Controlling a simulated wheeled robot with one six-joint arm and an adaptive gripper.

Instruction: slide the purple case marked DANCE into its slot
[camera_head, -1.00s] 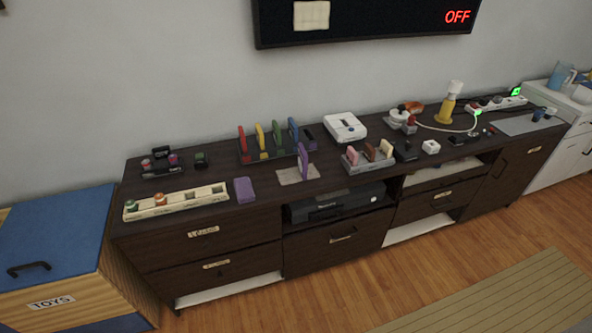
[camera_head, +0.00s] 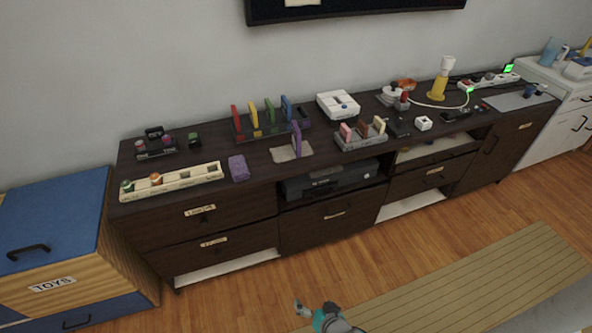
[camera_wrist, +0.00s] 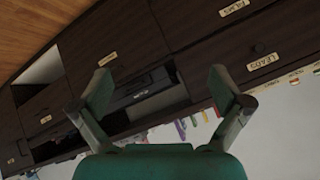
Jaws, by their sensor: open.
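A purple case (camera_head: 296,138) stands upright on a beige mat (camera_head: 281,154) on the dark cabinet top; its marking is too small to read. Behind it is a dark rack (camera_head: 243,138) holding upright red (camera_head: 236,118), yellow (camera_head: 253,115), green (camera_head: 269,111) and blue (camera_head: 286,107) cases, with a low dark purple part at its right end. Whether a slot there is empty I cannot tell. My gripper (camera_wrist: 160,78) is open and empty in the wrist view, its fingers spread before the cabinet front. A teal part of my arm shows low in the head view, well away from the case.
A purple block (camera_head: 238,168) lies left of the mat, beside a cream tray (camera_head: 205,171). A grey holder (camera_head: 358,143) with small upright pieces stands close right of the case. A white device (camera_head: 338,105) is behind. The floor before the cabinet (camera_head: 230,295) is clear.

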